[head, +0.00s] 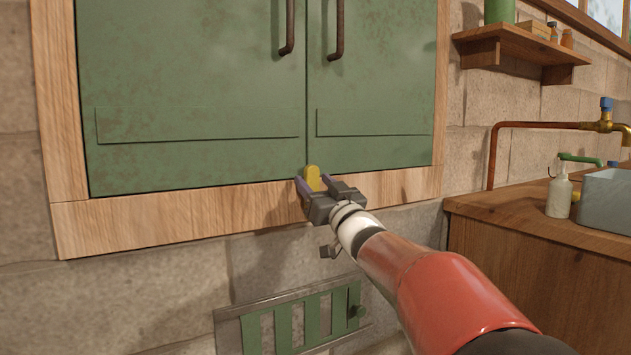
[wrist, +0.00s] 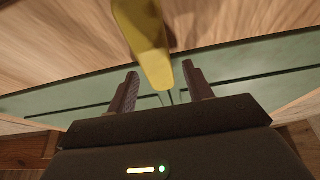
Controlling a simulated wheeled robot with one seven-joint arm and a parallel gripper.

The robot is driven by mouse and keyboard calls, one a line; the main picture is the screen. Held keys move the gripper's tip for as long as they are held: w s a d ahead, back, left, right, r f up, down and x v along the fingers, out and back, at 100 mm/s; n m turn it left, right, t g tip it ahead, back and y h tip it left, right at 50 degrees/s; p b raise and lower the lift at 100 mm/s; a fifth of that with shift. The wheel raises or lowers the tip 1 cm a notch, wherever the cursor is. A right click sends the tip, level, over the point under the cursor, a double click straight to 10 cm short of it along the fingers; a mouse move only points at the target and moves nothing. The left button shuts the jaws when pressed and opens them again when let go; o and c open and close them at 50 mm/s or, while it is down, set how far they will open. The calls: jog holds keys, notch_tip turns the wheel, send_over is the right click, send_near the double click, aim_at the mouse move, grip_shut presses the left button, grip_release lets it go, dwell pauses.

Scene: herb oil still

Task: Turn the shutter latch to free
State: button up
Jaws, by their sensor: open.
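The shutter latch (head: 312,176) is a small yellow tab at the lower middle of the wooden frame. In the head view it stands roughly upright, its rounded top at the seam of the two green shutters (head: 190,70). In the wrist view the latch (wrist: 143,38) runs from the top edge down to between my fingertips. My gripper (head: 311,181) is open at the latch, with one finger on each side. It also shows in the wrist view (wrist: 160,70), with gaps beside the latch tip. The latch's lower part is hidden by my gripper in the head view.
A wooden frame (head: 150,217) surrounds the shutters, which have dark handles (head: 337,30). Below is a green slatted vent (head: 300,320). At right, a wooden counter (head: 500,215) carries a white bottle (head: 559,195) and a grey basin (head: 605,198) under a brass tap (head: 605,124).

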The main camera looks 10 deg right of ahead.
jog(key=shift+w+a+r, duration=0.1)
jog(key=shift+w, duration=0.1)
jog(key=c, duration=1)
